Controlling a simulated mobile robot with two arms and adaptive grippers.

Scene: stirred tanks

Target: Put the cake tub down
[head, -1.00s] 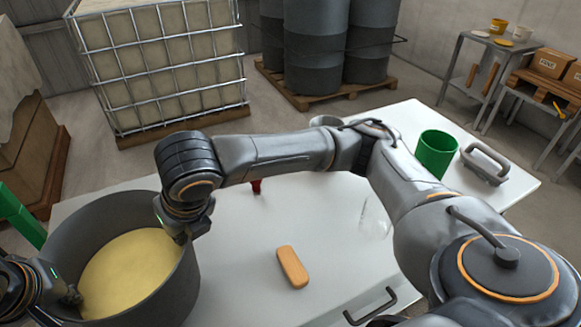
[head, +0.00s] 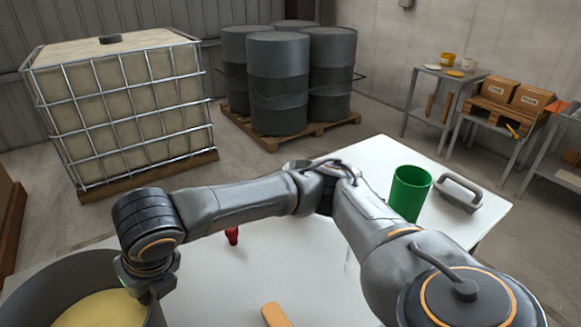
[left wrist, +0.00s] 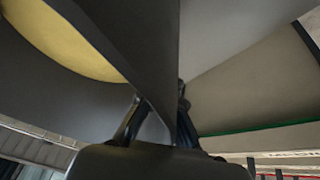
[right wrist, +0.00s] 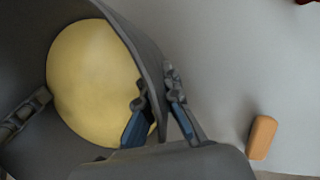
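The cake tub (head: 62,272) is a wide dark grey round tub with a smooth yellow filling, at the lower left of the head view and cut off by its edge. In the right wrist view the tub (right wrist: 115,18) fills the left side. My right gripper (right wrist: 155,100) is closed on its rim, one finger inside the wall and one outside. My left gripper (left wrist: 160,112) also has its fingers on either side of the tub wall (left wrist: 150,60). It is outside the head view. The tub's base is hidden, so I cannot tell whether it touches the white table (head: 215,285).
An orange-brown block (head: 275,316) lies on the table right of the tub. A green cup (head: 409,190) and a grey handled object (head: 459,193) stand at the far right. A caged tank (head: 125,110) and drums (head: 278,85) stand behind.

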